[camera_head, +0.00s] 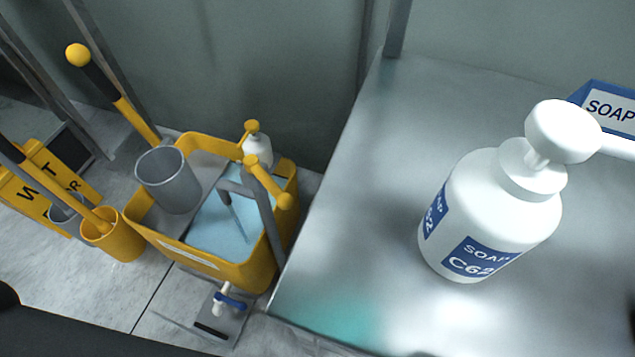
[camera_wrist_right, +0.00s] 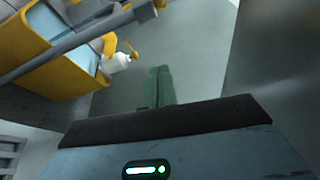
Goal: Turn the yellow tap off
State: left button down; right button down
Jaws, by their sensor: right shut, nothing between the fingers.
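The yellow tap handle (camera_head: 268,182) is a lever with a rounded knob end, on a grey pipe at the right side of a yellow tub (camera_head: 262,275). The grey spout (camera_head: 235,187) bends over pale blue water (camera_head: 215,225) in the tub; a thin dark line below it may be flowing water, but I cannot tell. My right gripper (camera_wrist_right: 158,88) shows green fingers, shut and empty, in the right wrist view. The tub (camera_wrist_right: 62,75) is at upper left there, apart from the fingers. My left gripper is not in view.
A white pump bottle (camera_head: 258,150) stands behind the tap. A grey cup (camera_head: 168,180) stands on the tub's left part. A large white soap bottle (camera_head: 490,215) stands on the metal counter (camera_head: 350,180). A blue-handled valve (camera_head: 229,301) sits low in front of the tub.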

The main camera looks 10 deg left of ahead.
aim_at(288, 199)
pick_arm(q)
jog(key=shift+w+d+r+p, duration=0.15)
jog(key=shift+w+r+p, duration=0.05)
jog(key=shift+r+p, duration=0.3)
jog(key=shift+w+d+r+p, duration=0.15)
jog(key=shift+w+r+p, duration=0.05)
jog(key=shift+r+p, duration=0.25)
pick_arm(e)
jog(key=w+a+r+y, duration=0.1)
jog(key=a+r, duration=0.1)
jog(key=a, duration=0.9)
jog(key=shift+a, duration=0.4)
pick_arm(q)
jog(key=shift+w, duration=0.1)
pick_arm(e)
jog(key=shift+s, duration=0.1)
jog(key=shift+s+a+p, duration=0.35)
jog(key=shift+s+a, duration=0.3)
jog(key=shift+s, duration=0.35)
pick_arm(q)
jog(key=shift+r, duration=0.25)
